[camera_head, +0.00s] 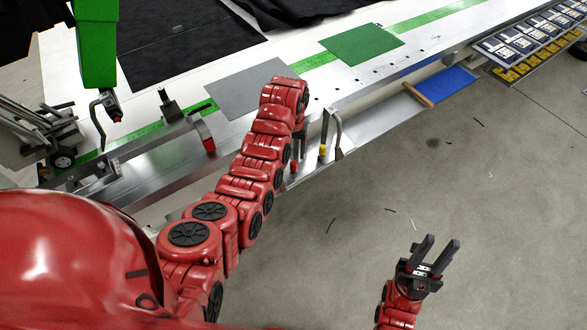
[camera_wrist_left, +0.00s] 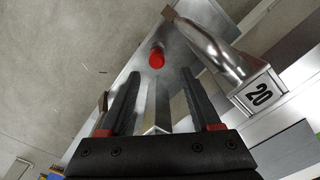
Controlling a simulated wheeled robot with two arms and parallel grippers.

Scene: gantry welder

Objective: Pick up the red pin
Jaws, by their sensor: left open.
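The red pin (camera_wrist_left: 157,57) shows in the left wrist view as a short red cylinder on a metal ledge, just beyond my left fingertips and roughly centred between them. In the head view a small red piece (camera_head: 293,166) at the table's front edge looks like the same pin. My right gripper (camera_head: 442,242) is open and empty over the bare floor at lower right.
Upright metal pieces, one with a yellow base (camera_head: 322,150), stand beside the red piece. A grey mat (camera_head: 240,92) and a green mat (camera_head: 362,45) lie on the table. The floor is mostly clear.

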